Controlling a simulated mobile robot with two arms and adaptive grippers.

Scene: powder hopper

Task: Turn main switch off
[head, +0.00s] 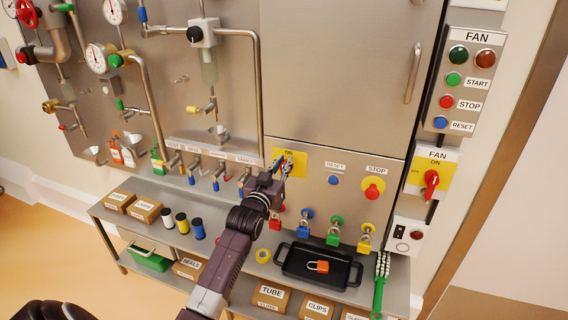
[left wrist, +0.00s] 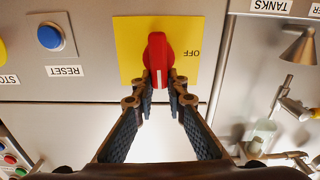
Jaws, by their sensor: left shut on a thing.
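The main switch is a red knob (left wrist: 158,55) on a yellow plate (left wrist: 130,45) in the left wrist view, which is upside down. OFF is printed right of the knob there. The knob's white mark points down in that picture, towards the plate edge behind my fingers. In the head view the yellow plate (head: 289,154) shows ON at its top, and my gripper hides most of the rest. My left gripper (head: 284,168) is at the plate. In the left wrist view its two fingers (left wrist: 159,84) are shut on the knob, one on each side.
The RESET button (head: 333,180) and STOP button (head: 373,188) sit right of the switch. A FAN switch (head: 431,182) is farther right. Padlocks hang below, above a shelf with a black tray (head: 287,271). Pipes and small taps (head: 215,180) crowd the left.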

